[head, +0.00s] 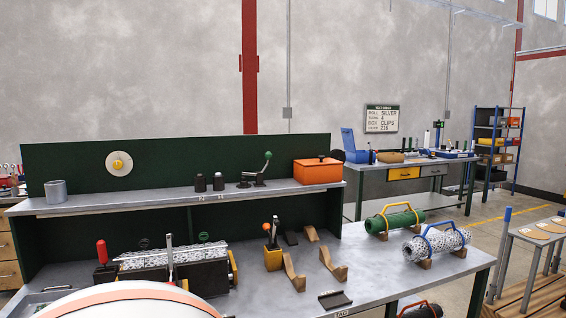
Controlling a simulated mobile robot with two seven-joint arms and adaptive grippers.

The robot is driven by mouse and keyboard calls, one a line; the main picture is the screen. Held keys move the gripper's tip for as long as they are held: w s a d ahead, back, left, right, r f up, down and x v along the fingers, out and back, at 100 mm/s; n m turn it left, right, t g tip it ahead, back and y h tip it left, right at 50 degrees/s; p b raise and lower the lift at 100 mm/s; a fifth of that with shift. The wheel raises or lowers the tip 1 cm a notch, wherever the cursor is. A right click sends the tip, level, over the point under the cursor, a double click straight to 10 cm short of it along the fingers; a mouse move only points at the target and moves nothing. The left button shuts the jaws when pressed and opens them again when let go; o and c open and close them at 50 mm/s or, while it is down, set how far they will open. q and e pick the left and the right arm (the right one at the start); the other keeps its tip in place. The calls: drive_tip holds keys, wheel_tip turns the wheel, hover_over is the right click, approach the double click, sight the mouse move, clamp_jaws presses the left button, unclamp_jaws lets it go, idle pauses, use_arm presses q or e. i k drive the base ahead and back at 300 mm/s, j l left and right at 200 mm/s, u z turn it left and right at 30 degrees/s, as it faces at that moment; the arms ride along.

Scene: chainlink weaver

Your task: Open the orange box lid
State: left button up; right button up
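The orange box (318,174) sits at the right end of the raised shelf above the green workbench. Its lid (318,162) is orange with a small dark knob on top and looks closed. Neither of my grippers shows in the head view. The inside of the box is hidden.
The shelf (150,196) also holds a grey cup (56,191), two dark cylinders and a lever tool (257,172). Below, a clamped machine (175,262), an orange tool holder (272,258), wooden cradles and two mesh rolls (437,241) occupy the bench. Bare bench lies front right.

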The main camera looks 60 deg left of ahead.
sight(321, 160)
drive_tip(key=u, duration=1.75)
drive_tip(key=i+l+u, duration=0.25)
drive_tip(key=i+l, duration=0.15)
drive_tip(key=l, duration=0.25)
drive_tip(key=i+l+u, duration=0.25)
drive_tip(key=i+l, duration=0.15)
drive_tip(key=l, duration=0.3)
drive_tip(key=i+l+u, duration=0.1)
drive_tip(key=l, duration=0.25)
drive_tip(key=i, duration=0.05)
